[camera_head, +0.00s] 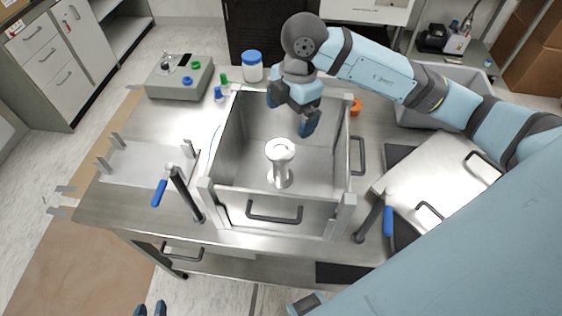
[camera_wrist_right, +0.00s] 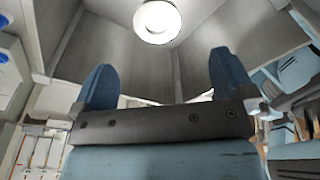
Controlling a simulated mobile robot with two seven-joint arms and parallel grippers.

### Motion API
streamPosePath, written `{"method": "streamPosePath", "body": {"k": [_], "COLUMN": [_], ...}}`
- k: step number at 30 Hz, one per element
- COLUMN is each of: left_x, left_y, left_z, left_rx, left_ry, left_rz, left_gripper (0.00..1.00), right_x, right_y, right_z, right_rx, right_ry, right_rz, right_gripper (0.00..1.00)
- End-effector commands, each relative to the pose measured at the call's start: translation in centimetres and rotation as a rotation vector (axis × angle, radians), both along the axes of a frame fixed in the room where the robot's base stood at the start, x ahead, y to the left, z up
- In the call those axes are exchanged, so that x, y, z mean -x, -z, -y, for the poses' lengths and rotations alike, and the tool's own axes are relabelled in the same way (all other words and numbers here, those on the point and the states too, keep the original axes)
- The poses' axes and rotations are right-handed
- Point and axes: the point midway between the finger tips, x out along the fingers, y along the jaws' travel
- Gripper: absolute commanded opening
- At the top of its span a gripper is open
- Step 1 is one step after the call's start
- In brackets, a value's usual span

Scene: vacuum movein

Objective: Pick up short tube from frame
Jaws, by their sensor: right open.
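The short tube (camera_head: 281,165), pale with a wide flange at top and bottom, stands upright inside an open metal box-like frame (camera_head: 276,208). In the right wrist view its round top (camera_wrist_right: 157,20) shows near the upper edge, beyond the fingers. My right gripper (camera_head: 291,111) is open and empty, above the back part of the box, behind and above the tube and apart from it. Its two blue fingers are spread wide in the right wrist view (camera_wrist_right: 160,85). My left gripper (camera_head: 150,309) shows only its two blue fingertips, apart, at the bottom edge; the rest is out of view.
Clamps with blue handles stand at the box's front left (camera_head: 183,192) and front right (camera_head: 372,220). A flat lid with black handles (camera_head: 430,180) lies to the right. A grey device (camera_head: 179,78), a blue-capped jar (camera_head: 252,68) and small bottles stand behind. An upright-post rack (camera_head: 150,168) is at left.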

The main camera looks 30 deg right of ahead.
Motion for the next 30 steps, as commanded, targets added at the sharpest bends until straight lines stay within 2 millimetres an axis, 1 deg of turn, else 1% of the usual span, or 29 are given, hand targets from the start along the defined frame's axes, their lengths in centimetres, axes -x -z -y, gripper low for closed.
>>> {"method": "streamPosePath", "body": {"k": [1, 3, 6, 9, 17, 24, 27, 30], "left_x": [0.0, 0.0, 0.0, 0.0, 0.1, 0.1, 0.1, 0.0], "left_y": [-0.1, -0.2, -0.3, -0.4, -0.5, -1.3, -1.4, -1.5], "left_z": [-0.1, -0.2, -0.2, -0.3, -0.3, -0.3, -0.2, -0.2], "left_rx": [-0.002, -0.003, -0.004, -0.004, -0.006, -0.005, -0.005, -0.004], "left_ry": [0.000, -0.001, -0.002, -0.002, -0.002, -0.002, -0.002, -0.001], "left_rz": [-0.001, 0.000, 0.000, -0.001, -0.007, -0.005, -0.003, -0.002], "left_gripper": [0.38, 0.38, 0.38, 0.38, 0.38, 0.38, 0.38, 0.38], "right_x": [0.1, 0.2, 0.2, 0.2, 0.0, -0.2, -0.3, -0.3], "right_y": [1.1, 2.5, 4.4, 5.7, 7.6, 11.0, 11.6, 11.7], "right_z": [-0.2, -0.5, -0.8, -1.0, -1.5, -2.2, -2.2, -2.3], "right_rx": [-0.001, -0.003, -0.004, -0.006, -0.007, -0.007, -0.006, -0.007], "right_ry": [-0.001, -0.003, -0.003, -0.004, -0.004, -0.005, -0.005, -0.005], "right_rz": [-0.005, -0.006, -0.004, -0.003, -0.003, -0.003, -0.001, 0.000], "right_gripper": [1.00, 1.00, 1.00, 1.00, 1.00, 1.00, 1.00, 1.00]}}
